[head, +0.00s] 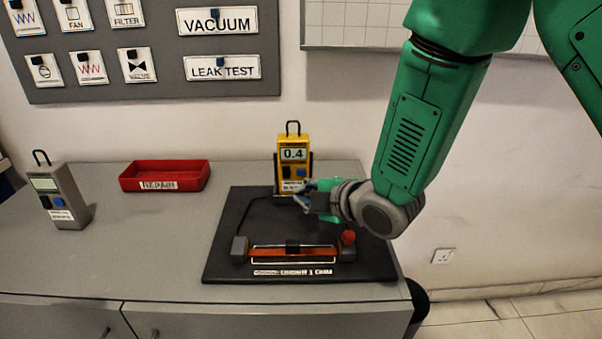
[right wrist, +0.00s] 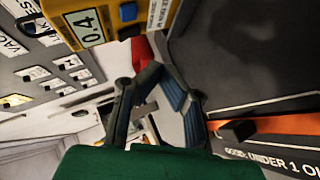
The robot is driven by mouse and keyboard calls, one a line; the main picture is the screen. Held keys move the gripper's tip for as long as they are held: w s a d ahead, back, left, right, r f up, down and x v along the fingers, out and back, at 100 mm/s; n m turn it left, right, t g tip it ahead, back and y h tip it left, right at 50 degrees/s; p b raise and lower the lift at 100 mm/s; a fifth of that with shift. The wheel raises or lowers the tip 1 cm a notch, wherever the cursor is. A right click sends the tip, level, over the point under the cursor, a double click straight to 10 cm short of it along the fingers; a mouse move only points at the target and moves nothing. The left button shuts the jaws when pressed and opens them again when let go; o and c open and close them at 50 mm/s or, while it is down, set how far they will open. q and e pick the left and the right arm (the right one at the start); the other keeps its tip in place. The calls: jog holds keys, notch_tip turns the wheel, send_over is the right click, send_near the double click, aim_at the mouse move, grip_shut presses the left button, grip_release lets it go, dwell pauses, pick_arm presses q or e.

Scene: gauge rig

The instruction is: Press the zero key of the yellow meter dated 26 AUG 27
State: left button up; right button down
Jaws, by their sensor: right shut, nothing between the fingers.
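The yellow meter (head: 284,147) stands upright at the back of the black mat and its display reads 0.4. A blue key (head: 300,171) sits below the display. A white label is at its lower front; I cannot read a date on it. In the right wrist view the meter (right wrist: 58,38) shows at upper left, with its blue key (right wrist: 128,11). My right gripper (head: 303,194) is shut and empty, in front of the meter's lower part and apart from the blue key. Its fingers (right wrist: 155,85) also show in the right wrist view. My left gripper is not in view.
The black mat (head: 228,215) carries a fixture with an orange strip (head: 265,257) and a red knob (head: 348,237). A red tray (head: 135,181) stands behind to the left. A grey meter (head: 65,190) with a blue key stands far left. The bench between is clear.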

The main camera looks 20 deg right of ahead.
aim_at(293, 176)
jog(key=w, duration=0.1)
jog(key=w+d, duration=0.1)
jog(key=w, duration=0.1)
jog(key=shift+w, duration=0.7)
jog(key=shift+d, duration=0.1)
jog(key=shift+w, duration=0.15)
dwell(0.8)
jog(key=shift+w+d, duration=0.1)
jog(key=shift+w, duration=0.1)
jog(key=shift+w+d+p, duration=0.15)
jog(key=shift+w+p, duration=0.2)
jog(key=shift+w, duration=0.2)
dwell(0.7)
jog(key=shift+s, duration=0.1)
jog(key=shift+s+a, duration=0.3)
jog(key=shift+s, duration=0.55)
